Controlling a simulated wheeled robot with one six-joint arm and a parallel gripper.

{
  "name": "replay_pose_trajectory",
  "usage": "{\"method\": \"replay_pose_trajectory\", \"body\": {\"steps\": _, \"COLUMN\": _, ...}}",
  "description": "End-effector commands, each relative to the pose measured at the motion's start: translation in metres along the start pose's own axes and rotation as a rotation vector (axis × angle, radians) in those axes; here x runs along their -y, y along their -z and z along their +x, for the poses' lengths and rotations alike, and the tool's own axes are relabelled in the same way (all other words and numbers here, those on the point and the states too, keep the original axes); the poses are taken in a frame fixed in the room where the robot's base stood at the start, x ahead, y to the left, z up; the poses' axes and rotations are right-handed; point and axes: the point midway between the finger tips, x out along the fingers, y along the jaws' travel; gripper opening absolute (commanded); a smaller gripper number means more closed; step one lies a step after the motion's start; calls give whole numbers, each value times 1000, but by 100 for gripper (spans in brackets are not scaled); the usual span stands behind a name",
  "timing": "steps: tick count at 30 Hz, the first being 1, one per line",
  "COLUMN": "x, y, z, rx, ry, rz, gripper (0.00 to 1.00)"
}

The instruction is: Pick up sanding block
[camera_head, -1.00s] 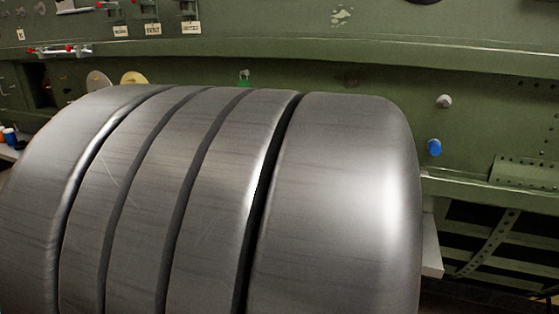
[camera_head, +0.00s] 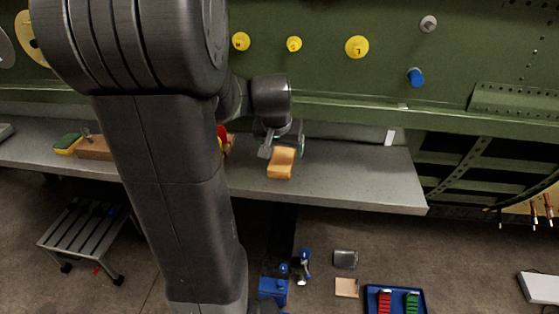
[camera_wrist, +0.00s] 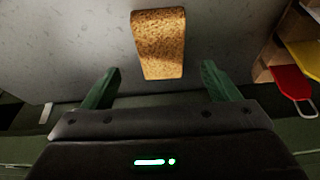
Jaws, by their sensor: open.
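The sanding block, a tan cork-coloured block (camera_head: 281,165), lies on the grey shelf just in front of my gripper (camera_head: 284,148). In the wrist view the block (camera_wrist: 160,42) lies flat on the grey surface, roughly centred ahead of my gripper (camera_wrist: 162,72). The two green fingers are apart, one toward each side of the block's near end. Nothing is between them, and the block looks clear of both. Part of the gripper is foreshortened in the head view.
The grey shelf (camera_head: 350,178) runs along the green fuselage wall (camera_head: 340,75). A red and a yellow item (camera_wrist: 290,82) lie to the right in the wrist view. A green and yellow sponge (camera_head: 68,143) sits far left. A blue tray (camera_head: 395,290) lies on the floor.

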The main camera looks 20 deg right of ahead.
Motion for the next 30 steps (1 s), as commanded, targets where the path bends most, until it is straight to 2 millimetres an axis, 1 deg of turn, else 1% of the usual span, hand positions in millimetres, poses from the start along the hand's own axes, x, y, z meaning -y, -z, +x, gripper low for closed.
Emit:
{"method": "replay_pose_trajectory", "body": {"steps": 7, "x": 0, "y": 0, "z": 14, "rx": 1, "ry": 0, "rz": 0, "gripper": 82}}
{"method": "replay_pose_trajectory", "body": {"steps": 15, "x": 1, "y": 2, "z": 48, "rx": 3, "ry": 0, "rz": -1, "gripper": 82}}
{"method": "replay_pose_trajectory", "body": {"steps": 18, "x": 1, "y": 1, "z": 55, "rx": 2, "ry": 0, "rz": -1, "gripper": 82}}
{"method": "replay_pose_trajectory", "body": {"steps": 27, "x": 1, "y": 2, "z": 58, "rx": -1, "ry": 1, "rz": -1, "gripper": 82}}
{"method": "replay_pose_trajectory", "body": {"steps": 28, "x": 1, "y": 2, "z": 58, "rx": -1, "ry": 1, "rz": -1, "gripper": 78}}
{"method": "replay_pose_trajectory", "body": {"steps": 30, "x": 1, "y": 2, "z": 58, "rx": -1, "ry": 1, "rz": -1, "gripper": 64}}
